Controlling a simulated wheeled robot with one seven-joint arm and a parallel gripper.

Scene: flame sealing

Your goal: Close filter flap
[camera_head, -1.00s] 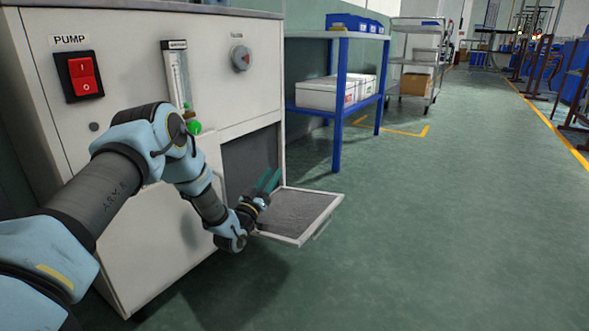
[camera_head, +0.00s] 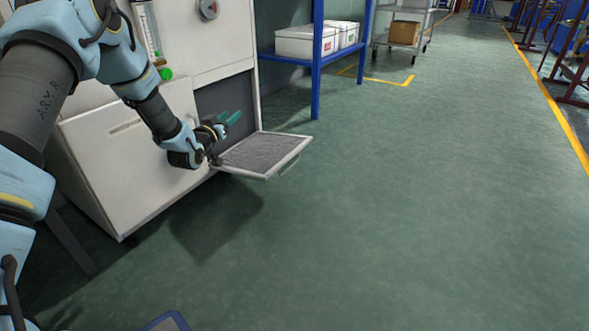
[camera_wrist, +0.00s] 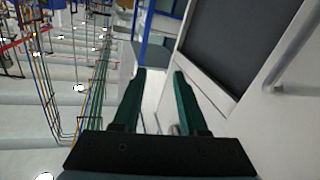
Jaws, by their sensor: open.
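The filter flap (camera_head: 265,153) is a flat panel with a pale frame and a grey mesh face. It hangs open at the lower front of the cream cabinet, roughly level, below a dark opening (camera_head: 232,98). My gripper (camera_head: 234,118) is open and empty, its green fingers above the flap's inner left part, close to the opening. I cannot tell if it touches the flap. In the wrist view the two fingers (camera_wrist: 159,76) stand apart with nothing between them. A dark panel in a white frame shows upper right there; I cannot tell whether it is flap or opening.
The cabinet (camera_head: 130,175) has a round knob (camera_head: 208,9) and a flowmeter with a green knob (camera_head: 166,74). A blue shelf (camera_head: 316,62) with white boxes (camera_head: 308,42) stands behind it. The green floor right of the flap is clear.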

